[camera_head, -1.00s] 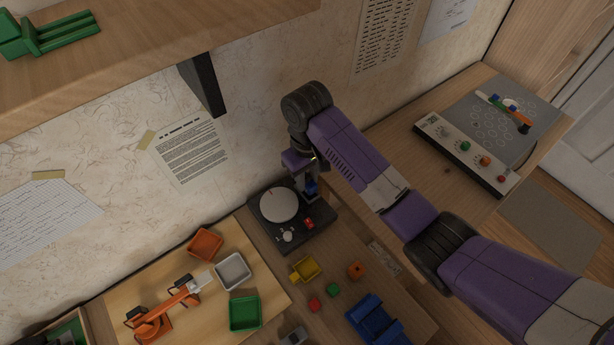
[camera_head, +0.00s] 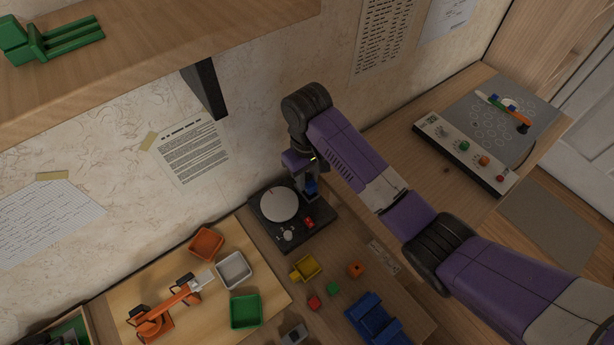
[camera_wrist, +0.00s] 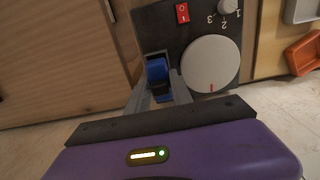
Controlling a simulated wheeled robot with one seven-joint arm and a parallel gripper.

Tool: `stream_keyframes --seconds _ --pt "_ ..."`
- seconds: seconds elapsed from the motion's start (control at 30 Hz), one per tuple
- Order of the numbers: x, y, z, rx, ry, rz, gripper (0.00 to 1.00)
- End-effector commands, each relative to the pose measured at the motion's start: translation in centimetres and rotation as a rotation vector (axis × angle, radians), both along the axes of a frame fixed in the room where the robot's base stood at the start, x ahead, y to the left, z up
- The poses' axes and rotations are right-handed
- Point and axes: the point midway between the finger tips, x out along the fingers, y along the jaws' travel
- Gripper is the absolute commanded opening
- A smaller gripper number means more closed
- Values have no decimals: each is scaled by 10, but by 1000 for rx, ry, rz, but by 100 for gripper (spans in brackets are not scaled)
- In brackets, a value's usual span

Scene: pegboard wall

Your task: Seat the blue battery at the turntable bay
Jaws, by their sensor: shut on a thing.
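The blue battery (camera_wrist: 157,70) is between the two fingers of my gripper (camera_wrist: 160,88) in the wrist view. It also shows as a small blue shape under my gripper in the head view (camera_head: 311,187). The battery is over the right rear part of the black turntable base (camera_head: 318,232), beside the pale round platter (camera_head: 279,205). My gripper is shut on the battery.
A red switch (camera_head: 309,223) and a pale knob (camera_head: 288,235) sit on the turntable front. Trays and an orange toy arm (camera_head: 165,312) stand left. A shelf bracket (camera_head: 206,90) hangs above.

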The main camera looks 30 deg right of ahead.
Motion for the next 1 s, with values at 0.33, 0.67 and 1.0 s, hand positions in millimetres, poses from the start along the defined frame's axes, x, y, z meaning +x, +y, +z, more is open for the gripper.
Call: stream_keyframes --seconds 0.33,0.67,1.0 --pt "0 0 -3 0 0 -1 0" --pt "0 0 -10 0 0 -2 0" --pt "0 -1 -14 0 0 -1 0"
